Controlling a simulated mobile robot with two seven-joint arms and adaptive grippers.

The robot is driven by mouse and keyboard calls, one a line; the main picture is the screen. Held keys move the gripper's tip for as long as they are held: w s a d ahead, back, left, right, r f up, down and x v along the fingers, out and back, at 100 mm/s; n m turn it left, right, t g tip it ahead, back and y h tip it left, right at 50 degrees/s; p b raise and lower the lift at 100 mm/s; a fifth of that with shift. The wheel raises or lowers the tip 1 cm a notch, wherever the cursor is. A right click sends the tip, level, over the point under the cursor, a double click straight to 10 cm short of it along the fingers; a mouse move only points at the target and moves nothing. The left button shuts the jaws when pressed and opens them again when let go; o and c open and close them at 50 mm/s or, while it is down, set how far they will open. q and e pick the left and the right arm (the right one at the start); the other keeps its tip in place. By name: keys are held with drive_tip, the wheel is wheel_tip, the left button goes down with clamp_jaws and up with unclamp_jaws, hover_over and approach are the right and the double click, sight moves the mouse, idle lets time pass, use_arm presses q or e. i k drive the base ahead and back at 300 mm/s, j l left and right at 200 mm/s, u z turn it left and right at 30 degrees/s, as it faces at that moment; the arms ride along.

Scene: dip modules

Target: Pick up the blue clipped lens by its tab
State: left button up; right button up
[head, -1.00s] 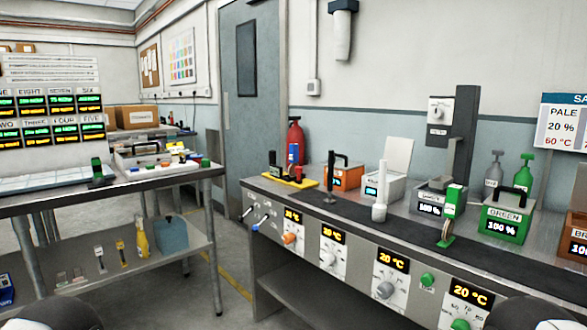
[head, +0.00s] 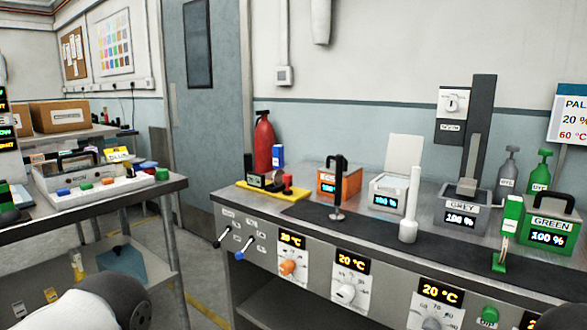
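No lens can be made out clearly. Small blue, green and red blocks lie on the left bench around a pale tray. One blue block (head: 64,192) is at the tray's front left edge, and another blue piece (head: 148,165) is near its right end. They are too small to tell whether either is a clip holding a lens, and no tab can be distinguished. Neither gripper is in view.
The steel left bench (head: 176,184) has a lower shelf. Across a floor gap stands the long dip bench (head: 226,201), with an orange bath (head: 338,181), grey bath (head: 461,218), green bath (head: 548,238) and white upright handle (head: 412,205). A red extinguisher (head: 263,142) is behind.

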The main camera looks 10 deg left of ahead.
sight(278, 150)
drive_tip(key=i+j+z, duration=0.15)
drive_tip(key=j, duration=0.2)
drive_tip(key=i+j+z, duration=0.15)
drive_tip(key=j, duration=0.15)
drive_tip(key=i+j+z, duration=0.15)
drive_tip(key=j, duration=0.2)
drive_tip(key=j+z, duration=0.2)
drive_tip(key=j, duration=0.15)
